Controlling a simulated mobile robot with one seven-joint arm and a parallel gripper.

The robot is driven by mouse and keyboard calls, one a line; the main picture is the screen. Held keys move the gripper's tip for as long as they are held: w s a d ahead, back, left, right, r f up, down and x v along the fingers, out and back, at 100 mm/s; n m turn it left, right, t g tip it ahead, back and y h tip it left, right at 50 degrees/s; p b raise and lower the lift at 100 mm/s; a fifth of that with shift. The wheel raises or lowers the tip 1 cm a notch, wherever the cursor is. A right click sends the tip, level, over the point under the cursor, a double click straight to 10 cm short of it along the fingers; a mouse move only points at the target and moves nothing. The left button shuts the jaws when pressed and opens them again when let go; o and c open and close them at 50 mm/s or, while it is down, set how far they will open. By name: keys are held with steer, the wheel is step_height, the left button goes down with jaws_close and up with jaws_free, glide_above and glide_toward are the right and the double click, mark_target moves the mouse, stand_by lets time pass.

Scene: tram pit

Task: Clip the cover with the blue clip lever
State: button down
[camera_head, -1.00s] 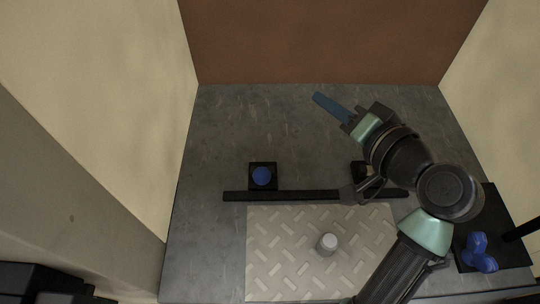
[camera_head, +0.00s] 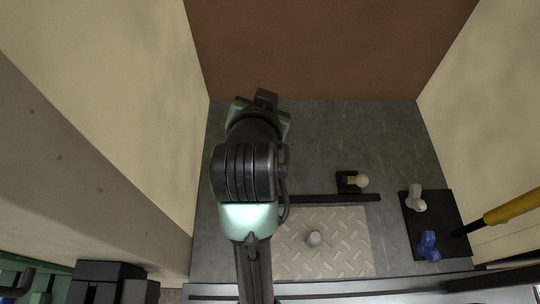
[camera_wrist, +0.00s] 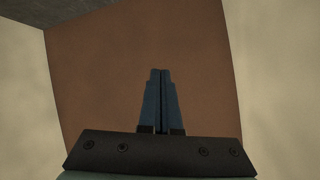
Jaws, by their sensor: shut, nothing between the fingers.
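The cover looks to be the grey tread plate (camera_head: 345,250), lying flat with a grey knob (camera_head: 314,238) on it. A black bar (camera_head: 330,198) runs along its far edge. A black block with a cream round-ended lever (camera_head: 361,181) stands behind the bar at right. The block with the round blue end, behind the bar's left part, is hidden now by my arm in the head view. In the wrist view my gripper (camera_wrist: 160,72) has its blue fingers together and empty, with only walls and a corner of floor beyond them. The fingers are hidden in the head view.
A black mat (camera_head: 408,226) at right holds a blue lobed part (camera_head: 429,246) and a whitish one (camera_head: 415,198). A yellow-and-black bar (camera_head: 510,207) juts in from the right. Walls enclose the pit; the grey floor (camera_head: 320,135) at the back is clear.

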steer(key=s+d+f+m+g+h+p, duration=0.1)
steer(key=s+f+m+g+p, duration=0.1)
steer(key=s+f+g+p, duration=0.5)
step_height(320, 180, down, 11)
steer(key=t, duration=0.1)
steer(key=shift+w+p, duration=0.25)
steer(key=shift+p, duration=0.1)
steer(key=shift+f, duration=0.1)
steer(key=shift+s+f, duration=0.25)
steer(key=shift+s, duration=0.35)
